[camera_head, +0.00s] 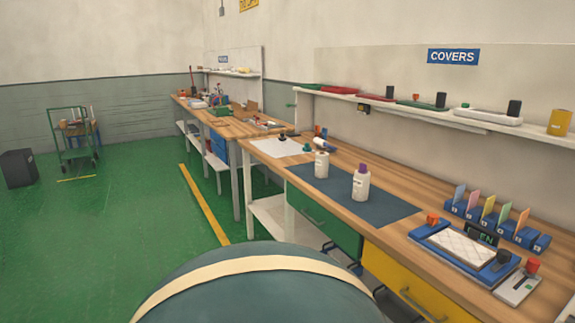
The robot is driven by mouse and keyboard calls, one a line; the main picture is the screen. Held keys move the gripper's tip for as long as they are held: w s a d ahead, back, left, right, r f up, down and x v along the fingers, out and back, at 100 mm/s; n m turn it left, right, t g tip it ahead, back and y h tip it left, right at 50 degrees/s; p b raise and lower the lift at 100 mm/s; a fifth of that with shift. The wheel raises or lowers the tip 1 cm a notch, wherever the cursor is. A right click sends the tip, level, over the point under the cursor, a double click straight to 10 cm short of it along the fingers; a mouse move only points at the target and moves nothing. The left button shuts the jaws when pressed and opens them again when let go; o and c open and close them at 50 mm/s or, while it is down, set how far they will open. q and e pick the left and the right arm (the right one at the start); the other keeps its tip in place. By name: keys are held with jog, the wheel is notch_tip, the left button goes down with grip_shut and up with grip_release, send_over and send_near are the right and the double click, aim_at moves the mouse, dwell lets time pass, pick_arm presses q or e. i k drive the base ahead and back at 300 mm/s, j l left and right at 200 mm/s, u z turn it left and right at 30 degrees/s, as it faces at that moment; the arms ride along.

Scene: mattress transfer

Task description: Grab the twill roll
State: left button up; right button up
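A large rounded dark teal thing (270,302) with a cream band across it fills the bottom middle of the head view, very close to me. It looks like a big fabric roll, and I take it to be the twill roll. Its lower part is cut off by the picture edge. Neither of my grippers shows, so I cannot see whether anything touches the roll.
A long wooden workbench (447,200) runs along the right wall, with bottles on a dark mat (390,208) and a blue tray (465,252). Yellow drawers (395,283) and dark curved parts are near the roll. A green cart (73,145) stands far left. Green floor (120,225) is open at left.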

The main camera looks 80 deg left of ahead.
aim_at(322, 158)
jog(key=u, duration=2.4)
jog(key=z, duration=0.3)
jog(key=i+j+z, duration=0.2)
jog(key=j+z, duration=0.15)
jog(key=z, duration=0.15)
jog(key=i+j+z, duration=0.15)
jog(key=j+z, duration=0.3)
jog(key=i+j+z, duration=0.15)
jog(key=j, duration=0.35)
jog(key=j+z, duration=0.15)
jog(key=j, duration=0.35)
